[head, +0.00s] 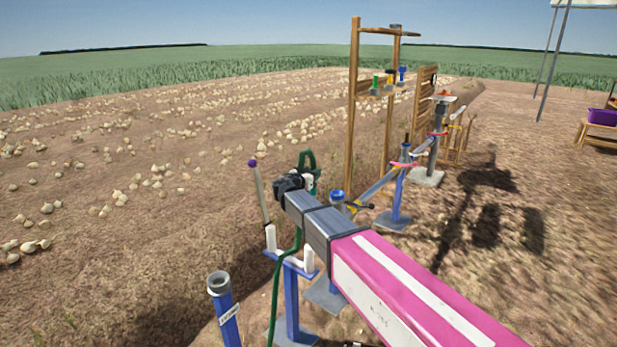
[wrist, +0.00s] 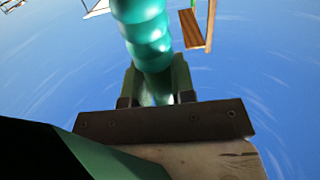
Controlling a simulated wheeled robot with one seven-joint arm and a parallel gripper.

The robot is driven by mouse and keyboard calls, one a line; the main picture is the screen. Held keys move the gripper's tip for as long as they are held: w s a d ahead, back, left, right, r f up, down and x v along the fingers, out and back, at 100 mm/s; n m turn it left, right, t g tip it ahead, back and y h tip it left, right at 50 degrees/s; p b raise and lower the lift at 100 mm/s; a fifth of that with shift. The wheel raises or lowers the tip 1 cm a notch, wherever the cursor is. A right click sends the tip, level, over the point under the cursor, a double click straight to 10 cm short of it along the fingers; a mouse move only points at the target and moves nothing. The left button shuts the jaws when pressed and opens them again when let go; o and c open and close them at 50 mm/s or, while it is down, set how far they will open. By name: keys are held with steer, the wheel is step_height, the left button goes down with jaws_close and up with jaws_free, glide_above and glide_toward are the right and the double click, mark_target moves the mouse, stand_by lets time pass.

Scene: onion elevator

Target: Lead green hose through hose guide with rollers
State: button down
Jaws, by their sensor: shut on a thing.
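The green hose (head: 275,296) rises from the bottom edge of the head view, passes by the hose guide and goes up behind my arm. The hose guide has white rollers (head: 271,239) on a blue post (head: 291,300). In the head view the hose crosses the gap between the upright rollers; I cannot tell whether it lies between them or in front. My gripper (head: 290,184) is above and beyond the guide, its fingers partly hidden by my arm. In the wrist view my gripper (wrist: 156,85) is shut on the hose (wrist: 145,32), which shows shiny teal between the fingers.
A blue pipe with a grey open top (head: 219,283) stands left of the guide. A grey lever with a purple knob (head: 258,190) rises behind it. Blue stands (head: 397,195) and a wooden frame (head: 353,100) line the right side. Open soil with scattered onions lies left.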

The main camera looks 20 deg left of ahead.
steer(key=x, duration=1.8)
steer(key=shift+s, duration=0.1)
steer(key=shift+s+d+r, duration=0.1)
steer(key=shift+s, duration=0.05)
